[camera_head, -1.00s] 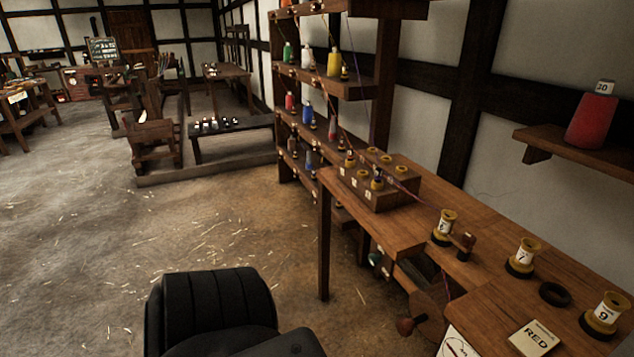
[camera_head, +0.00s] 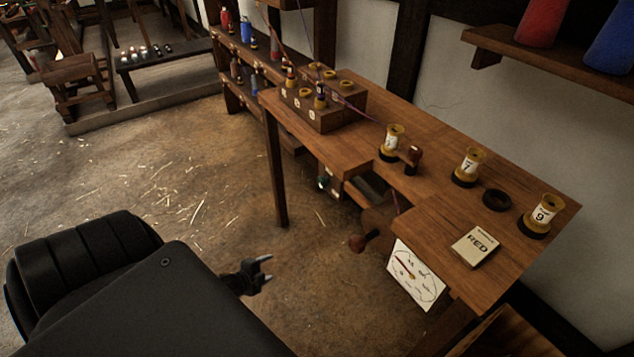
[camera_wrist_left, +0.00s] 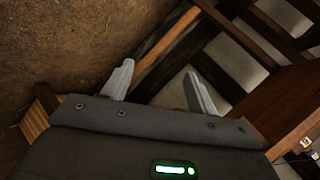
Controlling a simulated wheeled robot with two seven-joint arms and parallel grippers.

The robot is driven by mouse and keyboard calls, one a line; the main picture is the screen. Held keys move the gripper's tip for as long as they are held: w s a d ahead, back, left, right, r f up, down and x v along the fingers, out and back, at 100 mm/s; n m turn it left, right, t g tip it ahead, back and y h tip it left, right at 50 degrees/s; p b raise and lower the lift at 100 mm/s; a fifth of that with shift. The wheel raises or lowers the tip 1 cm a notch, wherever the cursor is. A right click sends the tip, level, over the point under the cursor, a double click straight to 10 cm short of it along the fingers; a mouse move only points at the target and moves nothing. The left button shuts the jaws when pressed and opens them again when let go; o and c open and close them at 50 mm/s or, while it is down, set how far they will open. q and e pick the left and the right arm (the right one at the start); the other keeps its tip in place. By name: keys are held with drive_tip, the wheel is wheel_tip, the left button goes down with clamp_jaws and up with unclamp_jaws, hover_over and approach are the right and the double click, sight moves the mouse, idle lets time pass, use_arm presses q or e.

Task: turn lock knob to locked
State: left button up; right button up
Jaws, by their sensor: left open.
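My left gripper (camera_head: 268,268) is open and empty, low over the floor in front of the workbench (camera_head: 440,200). Its two fingers also show spread apart in the left wrist view (camera_wrist_left: 158,67), with nothing between them. A wooden crank handle (camera_head: 358,243) and a white dial plate (camera_head: 415,274) are also on the bench front. My right gripper is not in view.
A bench leg (camera_head: 276,170) rises near the gripper. Straw-strewn floor (camera_head: 170,170) is open on the left.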

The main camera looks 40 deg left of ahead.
use_arm(q)
drive_tip(key=w+a+r+m+t+h+b, duration=0.1)
drive_tip(key=w+r+m+t, duration=0.15)
drive_tip(key=w+r, duration=0.35)
drive_tip(key=w+a+r+m+t+h, duration=0.1)
drive_tip(key=w+r+m+t+h, duration=0.2)
drive_tip(key=r, duration=0.6)
drive_tip(key=m+h, duration=0.2)
drive_tip(key=m, duration=0.5)
approach(319, 183)
drive_tip(key=shift+t, duration=0.25)
drive_tip(key=x, duration=0.9)
drive_tip(key=shift+d+f, duration=0.15)
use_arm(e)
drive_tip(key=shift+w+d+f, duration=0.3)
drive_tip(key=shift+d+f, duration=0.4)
use_arm(q)
drive_tip(key=shift+c, duration=0.8)
drive_tip(key=c, duration=0.8)
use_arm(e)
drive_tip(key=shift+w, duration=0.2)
